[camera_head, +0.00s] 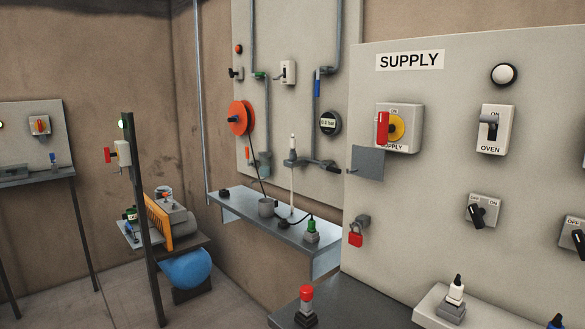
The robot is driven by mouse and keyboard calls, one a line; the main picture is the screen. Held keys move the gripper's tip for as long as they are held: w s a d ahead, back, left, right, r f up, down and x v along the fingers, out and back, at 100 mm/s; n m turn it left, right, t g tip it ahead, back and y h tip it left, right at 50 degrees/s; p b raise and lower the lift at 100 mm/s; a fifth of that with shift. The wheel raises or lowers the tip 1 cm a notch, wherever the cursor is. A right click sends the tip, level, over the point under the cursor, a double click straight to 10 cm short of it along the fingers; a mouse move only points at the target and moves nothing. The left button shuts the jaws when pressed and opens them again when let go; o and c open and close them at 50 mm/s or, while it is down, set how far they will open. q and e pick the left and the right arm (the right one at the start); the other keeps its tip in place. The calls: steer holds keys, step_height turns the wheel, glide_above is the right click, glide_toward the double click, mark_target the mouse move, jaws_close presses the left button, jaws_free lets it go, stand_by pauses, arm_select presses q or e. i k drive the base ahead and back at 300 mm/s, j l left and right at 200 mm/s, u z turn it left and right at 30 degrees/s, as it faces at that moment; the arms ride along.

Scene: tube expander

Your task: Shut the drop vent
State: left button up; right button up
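Neither of my grippers is in view. No part is labelled as the drop vent, so I cannot tell which fitting it is. The pipe board (277,150) at the back centre carries a blue-banded vertical pipe (317,100) that runs down to a dark fitting with a lever (325,165). A gauge (330,123) with a digital display is beside this pipe. A small valve-like fitting (236,73) is at the board's upper left, under a red button. Whether these fittings are open or shut is too small to tell.
A grey shelf (265,228) juts below the pipe board. A dark post (145,230) and blue tank (186,268) stand left.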

mark_target(329, 169)
steer(key=i+j+u, duration=0.7)
steer(key=i+u, duration=0.25)
steer(key=i, duration=0.15)
steer(key=i+z, duration=0.25)
steer(key=i, duration=0.2)
steer(key=i+j+z, duration=0.25)
steer(key=i, duration=0.2)
